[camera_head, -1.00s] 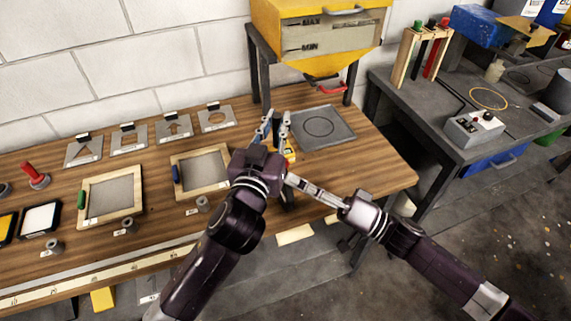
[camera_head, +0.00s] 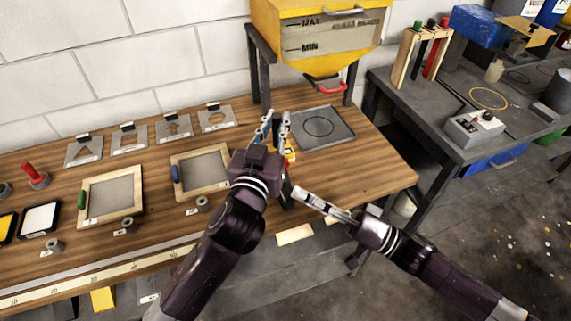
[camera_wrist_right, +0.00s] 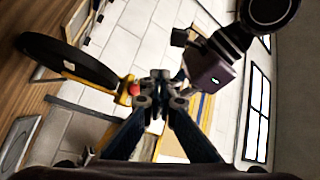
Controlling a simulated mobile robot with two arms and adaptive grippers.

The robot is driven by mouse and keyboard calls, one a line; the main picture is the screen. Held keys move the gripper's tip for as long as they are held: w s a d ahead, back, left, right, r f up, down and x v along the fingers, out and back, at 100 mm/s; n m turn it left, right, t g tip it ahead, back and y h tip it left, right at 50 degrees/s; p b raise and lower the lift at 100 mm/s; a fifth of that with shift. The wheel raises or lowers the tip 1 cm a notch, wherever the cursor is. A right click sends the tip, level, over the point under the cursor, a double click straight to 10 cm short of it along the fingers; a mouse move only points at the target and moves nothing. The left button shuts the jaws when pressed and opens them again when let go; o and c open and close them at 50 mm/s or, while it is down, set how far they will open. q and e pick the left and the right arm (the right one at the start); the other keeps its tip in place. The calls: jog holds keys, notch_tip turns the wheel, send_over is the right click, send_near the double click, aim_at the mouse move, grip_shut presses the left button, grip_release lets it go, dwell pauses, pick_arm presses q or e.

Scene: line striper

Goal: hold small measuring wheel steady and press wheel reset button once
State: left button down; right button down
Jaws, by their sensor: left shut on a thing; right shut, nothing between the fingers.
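The small measuring wheel is mostly hidden behind my left gripper in the head view, where a bit of its yellow body (camera_head: 291,152) shows. My right gripper (camera_head: 298,192) is shut and empty, below and right of the wheel. In the wrist view its fingertips (camera_wrist_right: 161,92) appear beside the red button, apparently apart from it.
A grey tray (camera_head: 345,138) lies right of the left gripper, under a yellow hopper (camera_head: 290,22). Framed screens (camera_head: 228,172) and stencil plates (camera_head: 215,118) lie to the left. A dark side table (camera_head: 440,110) stands at right. The wooden tabletop (camera_head: 375,175) is clear near its right end.

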pick_arm(q)
jog(key=c, duration=1.8)
grip_release()
